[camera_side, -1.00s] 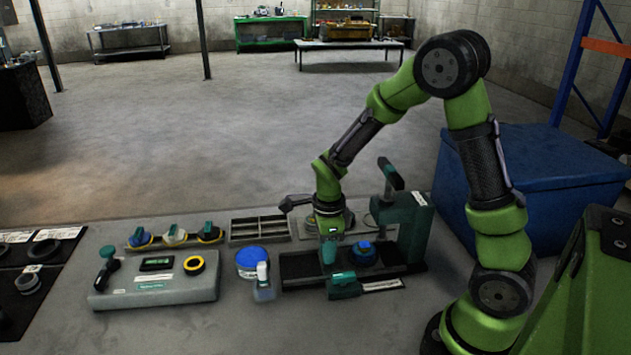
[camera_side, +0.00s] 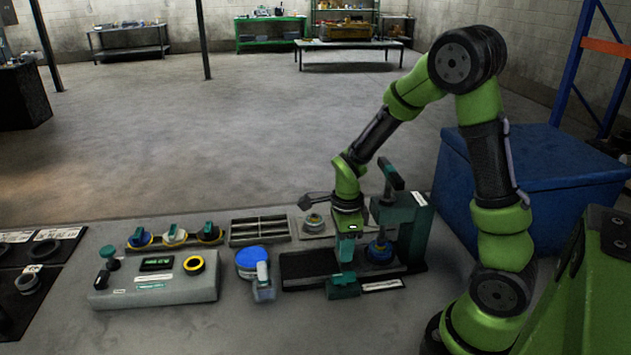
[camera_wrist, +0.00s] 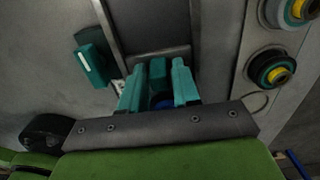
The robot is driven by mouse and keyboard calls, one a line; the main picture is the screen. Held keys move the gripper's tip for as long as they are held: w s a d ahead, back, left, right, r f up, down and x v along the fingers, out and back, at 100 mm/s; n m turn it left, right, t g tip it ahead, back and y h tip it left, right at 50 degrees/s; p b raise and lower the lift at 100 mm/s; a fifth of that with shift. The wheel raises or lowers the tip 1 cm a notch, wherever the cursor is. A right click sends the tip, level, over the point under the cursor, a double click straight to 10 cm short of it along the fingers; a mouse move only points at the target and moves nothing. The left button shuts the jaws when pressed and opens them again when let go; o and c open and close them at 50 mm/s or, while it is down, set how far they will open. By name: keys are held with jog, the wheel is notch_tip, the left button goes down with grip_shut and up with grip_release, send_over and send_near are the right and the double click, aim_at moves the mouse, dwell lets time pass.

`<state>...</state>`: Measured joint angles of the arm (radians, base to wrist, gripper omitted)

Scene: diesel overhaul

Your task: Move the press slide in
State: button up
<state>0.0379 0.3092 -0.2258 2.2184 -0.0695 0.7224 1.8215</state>
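The press (camera_side: 413,228) is a dark teal column with a raised lever (camera_side: 391,175), standing right of a black rail base (camera_side: 303,266). A blue part (camera_side: 380,252) sits on the slide at the right of the rail, close to the column. My gripper (camera_side: 346,257) points down just left of the blue part, low over the rail. In the wrist view, my gripper's teal fingers (camera_wrist: 159,84) stand apart with a teal piece between them. A bit of blue shows low between them. Whether the fingers clamp the teal piece is unclear. The slide itself is mostly hidden.
A teal block (camera_side: 344,287) stands at the rail's front. A small bottle (camera_side: 263,282) and a blue-lidded tin (camera_side: 250,261) stand left of it. A grey panel (camera_side: 155,284) lies further left. A divided tray (camera_side: 259,230) is behind. A blue crate (camera_side: 545,190) stands right.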

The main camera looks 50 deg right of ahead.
jog(key=shift+o, duration=1)
jog(key=shift+r, duration=2.7)
jog(key=shift+r, duration=0.1)
jog(key=shift+r, duration=1.95)
